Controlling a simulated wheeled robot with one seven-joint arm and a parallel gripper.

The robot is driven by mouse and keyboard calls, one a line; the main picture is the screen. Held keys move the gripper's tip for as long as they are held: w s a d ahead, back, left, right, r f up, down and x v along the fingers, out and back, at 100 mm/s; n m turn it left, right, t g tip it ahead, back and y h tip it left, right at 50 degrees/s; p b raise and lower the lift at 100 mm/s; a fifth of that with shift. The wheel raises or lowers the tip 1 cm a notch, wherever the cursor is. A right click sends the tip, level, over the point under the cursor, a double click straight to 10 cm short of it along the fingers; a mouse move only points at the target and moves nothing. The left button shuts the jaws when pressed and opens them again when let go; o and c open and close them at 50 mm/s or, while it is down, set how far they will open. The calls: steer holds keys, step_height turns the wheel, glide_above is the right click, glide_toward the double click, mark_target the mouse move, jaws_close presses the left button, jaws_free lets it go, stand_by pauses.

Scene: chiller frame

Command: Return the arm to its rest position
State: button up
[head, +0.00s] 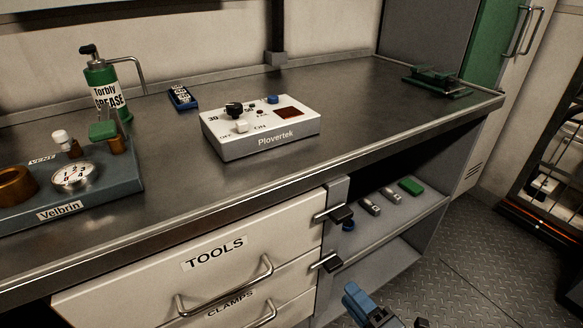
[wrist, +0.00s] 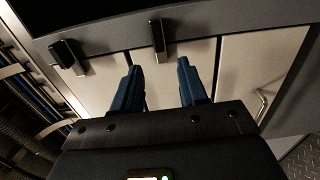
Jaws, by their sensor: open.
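My gripper (head: 368,306) shows at the bottom edge of the head view, low in front of the bench and to the right of the drawers. Its two blue fingers are spread apart in the wrist view (wrist: 158,78), with nothing between them. They point at the pale drawer fronts (wrist: 172,72). Most of my arm is outside the head view.
Black catches (head: 340,213) stick out beside the TOOLS drawer (head: 120,300); they also show ahead of the fingers in the wrist view (wrist: 158,42). An open shelf (head: 415,215) lies right. The white Plovertek box (head: 262,142) stands on the bench. The floor (head: 440,275) is partly clear.

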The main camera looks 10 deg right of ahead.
steer(key=s+r+m+g+h+p, duration=0.1)
steer(key=s+r+m+p, duration=0.3)
steer(key=s+r+m, duration=0.7)
steer(key=s+r+m+g+h+p, duration=0.1)
steer(key=s+r+m+h+p, duration=0.2)
steer(key=s+r+m, duration=0.7)
steer(key=s+r+h, duration=0.1)
steer(key=s+r, duration=0.4)
steer(key=s, duration=0.6)
steer(key=shift+s+m+h+p, duration=0.25)
steer(key=shift+m+h+p, duration=0.05)
steer(key=shift+m+p, duration=0.1)
steer(key=shift+r, duration=0.1)
